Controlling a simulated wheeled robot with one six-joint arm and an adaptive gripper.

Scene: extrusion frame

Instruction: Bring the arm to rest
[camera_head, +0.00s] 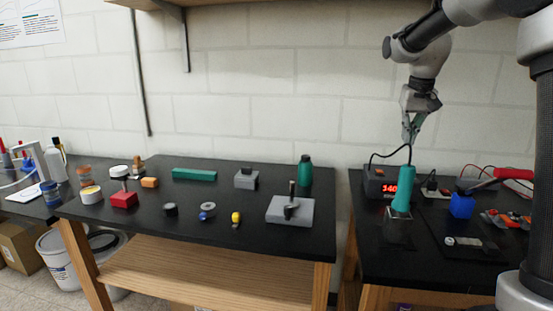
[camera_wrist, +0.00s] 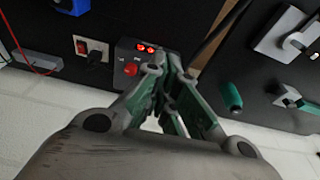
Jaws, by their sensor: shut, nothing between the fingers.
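My arm comes in from the upper right in the head view, bent and hanging down. My gripper (camera_head: 410,128) points downward above the right-hand table, near the soldering station (camera_head: 374,182) with its red lit display. In the wrist view my gripper (camera_wrist: 172,72) has its fingers together with nothing between them. The same station (camera_wrist: 135,55) shows just beyond the fingertips. A teal-handled iron (camera_head: 402,190) stands in its holder below my gripper, with a black cable rising beside it. The gap between my gripper and the iron is hard to judge.
The left table (camera_head: 250,215) holds a red block (camera_head: 124,199), a green bar (camera_head: 194,174), a grey fixture (camera_head: 290,210) and a green bottle (camera_head: 305,171). A blue block (camera_head: 462,205) and red-handled tool (camera_head: 514,174) lie on the right table. A shelf (camera_head: 215,4) overhangs the wall. Open air surrounds my gripper's sides.

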